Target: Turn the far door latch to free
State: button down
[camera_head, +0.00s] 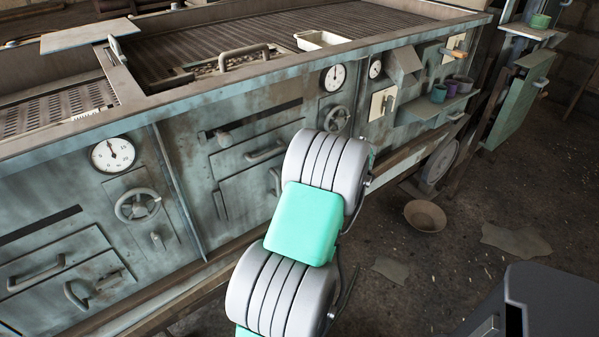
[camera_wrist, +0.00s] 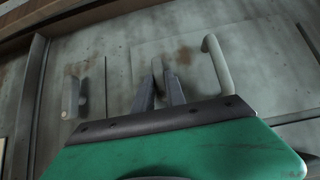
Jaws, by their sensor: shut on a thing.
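The far door (camera_head: 240,192) is a worn grey-green panel on the machine's front. In the wrist view its face (camera_wrist: 125,65) fills the upper part, with a pale curved handle (camera_wrist: 219,65) to the right of my gripper. My gripper (camera_wrist: 163,88) shows two dark fingers closed around a small upright grey metal piece, which looks like the far door latch (camera_wrist: 157,68). Only the latch's upper end shows; the fingers hide the rest, and its exact turn is hard to tell. In the head view my arm hides the gripper and latch.
A lever on a small plate (camera_wrist: 72,95) stands left of the gripper in the wrist view. A gauge (camera_head: 333,78) and handwheel (camera_head: 337,119) sit above the far door's right side. A shelf with cups (camera_head: 438,93) is farther right. A bowl (camera_head: 425,215) lies on the open floor.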

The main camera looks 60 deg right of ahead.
jog(key=c, duration=1.4)
grip_release()
jog(key=v, duration=0.7)
jog(key=shift+s+a+r, duration=0.15)
jog(key=shift+s+a, duration=0.05)
